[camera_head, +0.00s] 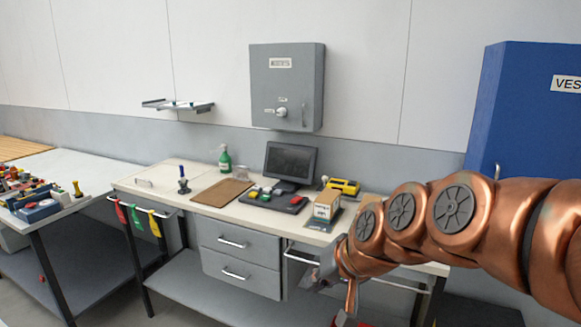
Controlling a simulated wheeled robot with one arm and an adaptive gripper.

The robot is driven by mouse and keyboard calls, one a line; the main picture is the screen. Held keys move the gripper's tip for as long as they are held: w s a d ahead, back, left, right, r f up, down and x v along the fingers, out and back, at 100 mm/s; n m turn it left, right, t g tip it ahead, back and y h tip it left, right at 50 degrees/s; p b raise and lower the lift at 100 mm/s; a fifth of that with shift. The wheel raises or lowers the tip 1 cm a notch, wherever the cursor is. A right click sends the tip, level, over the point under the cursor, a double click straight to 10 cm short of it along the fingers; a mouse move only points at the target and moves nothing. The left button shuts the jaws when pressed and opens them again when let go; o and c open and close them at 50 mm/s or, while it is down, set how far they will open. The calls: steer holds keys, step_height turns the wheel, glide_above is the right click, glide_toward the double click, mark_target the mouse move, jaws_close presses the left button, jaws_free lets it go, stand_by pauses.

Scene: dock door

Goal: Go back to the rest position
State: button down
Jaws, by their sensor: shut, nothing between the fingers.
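My copper-coloured arm reaches in from the right edge, in front of the workbench (222,207). My gripper (318,279) is at its far end, by the bench's front edge and right of the drawers. It is small and partly hidden by my arm. It looks shut, with nothing seen held in it.
The bench holds a monitor (291,162), a brown board (223,191), a green spray bottle (225,159) and a small box (327,205). A grey wall cabinet (287,87) hangs above. A blue cabinet (520,110) stands right, a cluttered table (85,178) left.

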steer(key=s+d+f+g+h, duration=0.1)
steer(key=s+d+f+g, duration=0.1)
steer(key=s, duration=0.6)
steer(key=s+d+f+g+h, duration=0.2)
steer(key=s+d+f, duration=0.3)
steer(key=s+d, duration=0.2)
steer(key=s+d+f+g+h, duration=0.2)
steer(key=s+d+f+g, duration=0.1)
steer(key=s, duration=0.8)
steer(key=shift+s+d+f, duration=0.25)
steer(key=shift+d+f, duration=0.4)
